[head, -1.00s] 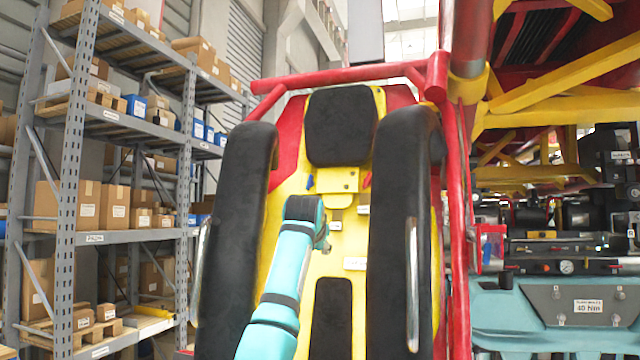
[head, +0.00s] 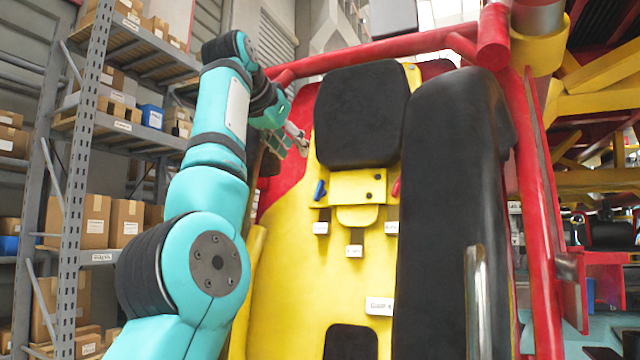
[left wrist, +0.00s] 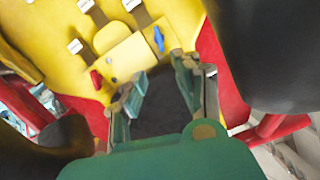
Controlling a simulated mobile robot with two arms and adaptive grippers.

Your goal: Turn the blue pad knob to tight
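The blue pad knob (head: 319,190) sits at the left end of a yellow block (head: 357,187) under the black head pad (head: 361,114) of the seat. A red knob (head: 396,187) sits at the block's right end. My left gripper (head: 299,139) is above and left of the blue knob, beside the head pad, apart from the knob. In the left wrist view the gripper (left wrist: 158,80) has its fingers spread with nothing between them; the blue knob (left wrist: 159,39) lies just past one fingertip and the red knob (left wrist: 96,80) past the other. My right gripper is out of view.
Small white labels, one of them (head: 354,251), are below the block; their text is unreadable. A tall black side pad (head: 455,200) stands right of the seat back. A red tube frame (head: 400,48) runs behind. Shelves with boxes (head: 95,220) stand at left.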

